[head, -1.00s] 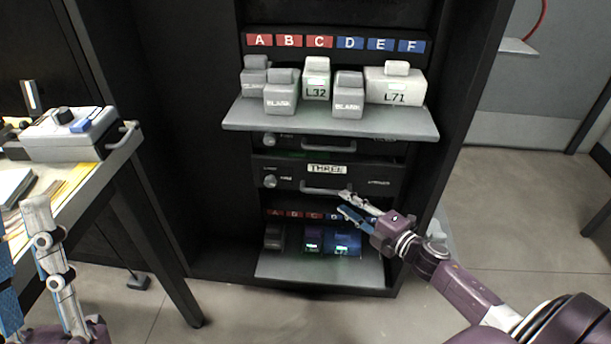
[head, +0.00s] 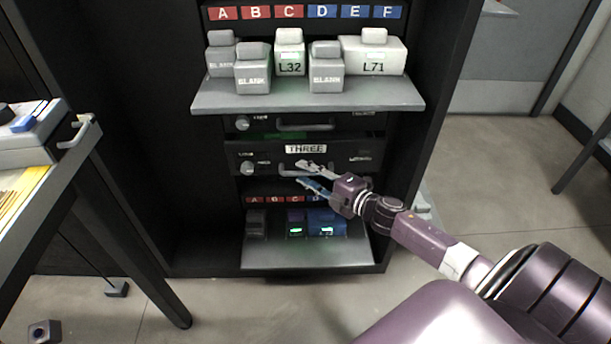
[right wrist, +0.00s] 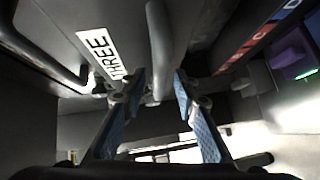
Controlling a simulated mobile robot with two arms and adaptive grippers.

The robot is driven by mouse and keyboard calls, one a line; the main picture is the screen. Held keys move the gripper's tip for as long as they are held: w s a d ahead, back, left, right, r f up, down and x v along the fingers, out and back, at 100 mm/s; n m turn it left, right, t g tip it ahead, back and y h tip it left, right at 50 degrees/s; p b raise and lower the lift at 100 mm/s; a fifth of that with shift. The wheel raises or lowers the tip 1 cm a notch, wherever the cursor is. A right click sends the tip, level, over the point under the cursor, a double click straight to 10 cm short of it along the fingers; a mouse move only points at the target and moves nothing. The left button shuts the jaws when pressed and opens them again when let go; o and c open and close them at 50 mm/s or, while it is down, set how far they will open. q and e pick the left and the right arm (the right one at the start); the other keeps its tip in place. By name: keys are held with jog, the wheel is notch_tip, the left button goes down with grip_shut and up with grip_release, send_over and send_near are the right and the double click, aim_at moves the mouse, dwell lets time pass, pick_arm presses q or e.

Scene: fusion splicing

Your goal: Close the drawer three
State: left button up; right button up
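Drawer three (head: 238,158) is a dark drawer front with a white "THREE" label (head: 305,149), a round knob on its left and a grey bar handle (head: 290,173). I cannot tell clearly how far it stands out from the cabinet. My right gripper (head: 308,175) is at the right part of this handle, with its fingers apart. In the right wrist view the open fingertips (right wrist: 160,88) are on either side of the handle bar (right wrist: 158,40), and the label (right wrist: 98,52) is to the left. Contact with the bar is not clear. My left gripper is out of view.
Above is a pulled-out shelf (head: 310,97) with several grey blocks. Another closed-looking drawer (head: 355,123) is between it and drawer three. Below, a lower shelf (head: 310,257) holds dark and blue modules. A table (head: 85,155) stands at the left; floor is open at the right.

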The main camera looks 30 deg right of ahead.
jog(key=shift+w+a, duration=0.1)
jog(key=shift+w, duration=0.1)
grip_shut()
jog(key=shift+w, duration=0.1)
